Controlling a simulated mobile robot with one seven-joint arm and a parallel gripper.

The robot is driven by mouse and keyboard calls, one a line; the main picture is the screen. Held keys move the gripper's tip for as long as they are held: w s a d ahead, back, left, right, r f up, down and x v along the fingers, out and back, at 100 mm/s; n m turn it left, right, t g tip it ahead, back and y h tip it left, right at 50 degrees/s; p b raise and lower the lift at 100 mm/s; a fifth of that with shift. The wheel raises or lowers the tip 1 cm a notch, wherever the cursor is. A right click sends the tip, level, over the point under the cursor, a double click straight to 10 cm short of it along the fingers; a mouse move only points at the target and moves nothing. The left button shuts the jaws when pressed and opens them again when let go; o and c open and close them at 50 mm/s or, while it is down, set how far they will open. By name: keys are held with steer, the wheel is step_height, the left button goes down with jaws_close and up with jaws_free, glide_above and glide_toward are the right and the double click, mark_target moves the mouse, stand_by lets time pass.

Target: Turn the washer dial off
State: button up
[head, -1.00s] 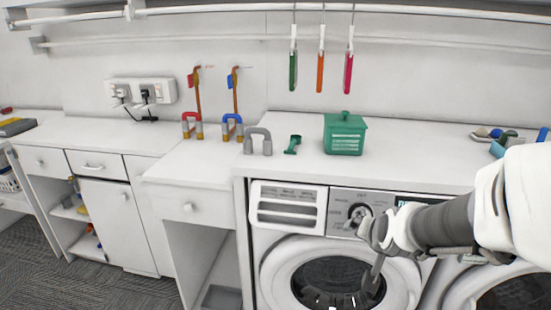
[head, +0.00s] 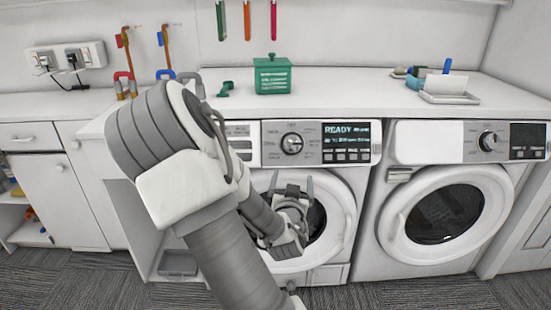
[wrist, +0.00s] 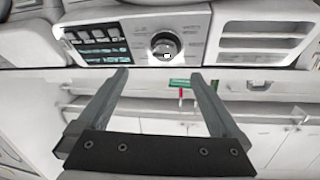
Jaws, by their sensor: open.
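The left washer (head: 345,215) has a round dark dial with a light rim (head: 292,144) on its control panel. Beside it a lit display (head: 346,136) reads READY. The dial also shows in the wrist view (wrist: 165,45), top centre, with the panel upside down. My gripper (head: 291,180) is open and empty, in front of the washer door and below the dial. In the wrist view its two fingers (wrist: 159,74) point toward the dial, apart from it. The dial's exact setting is too small to tell. My arm hides part of the washer front.
A second machine (head: 460,195) with its own dial (head: 489,141) stands at the right. Drawers and cupboards (head: 60,195) stand at the left. Grey carpet shows in front.

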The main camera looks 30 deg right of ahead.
steer(key=b, duration=0.2)
glide_toward(292, 147)
steer(key=shift+n+t, duration=0.3)
steer(key=shift+t, duration=0.1)
steer(key=x, duration=0.9)
steer(key=shift+w+d+f, duration=0.15)
steer(key=shift+d+f, duration=0.1)
steer(key=shift+d, duration=0.1)
steer(key=c, duration=1.3)
